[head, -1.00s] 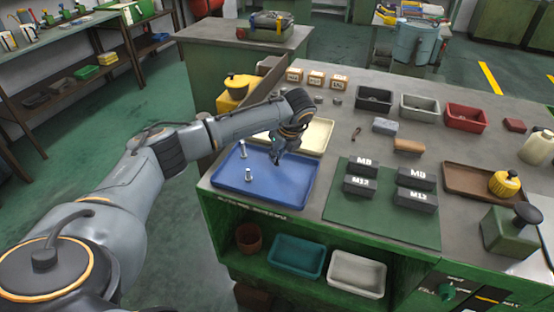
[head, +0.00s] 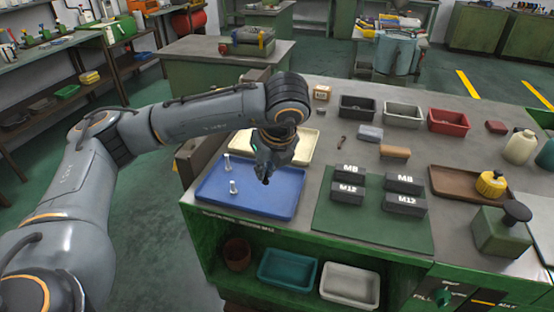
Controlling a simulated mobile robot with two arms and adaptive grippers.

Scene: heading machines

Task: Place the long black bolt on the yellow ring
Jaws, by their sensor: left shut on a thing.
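My left gripper (head: 266,178) points down above the right part of the blue tray (head: 215,200). It is shut on a small dark thing that blends with the fingers; it is likely the long black bolt, but its shape is not clear. Two pale silver bolts stand upright in the blue tray: one at the back (head: 227,163) and one nearer the front (head: 233,188). I cannot make out a yellow ring in the head view. My right gripper is not in view.
A cream tray (head: 305,147) lies behind the blue tray, partly hidden by my arm. Dark blocks marked M8 (head: 348,176) and M12 (head: 404,205) stand on a green mat (head: 340,228). Black (head: 357,107), grey (head: 402,115) and red (head: 448,121) bins stand behind.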

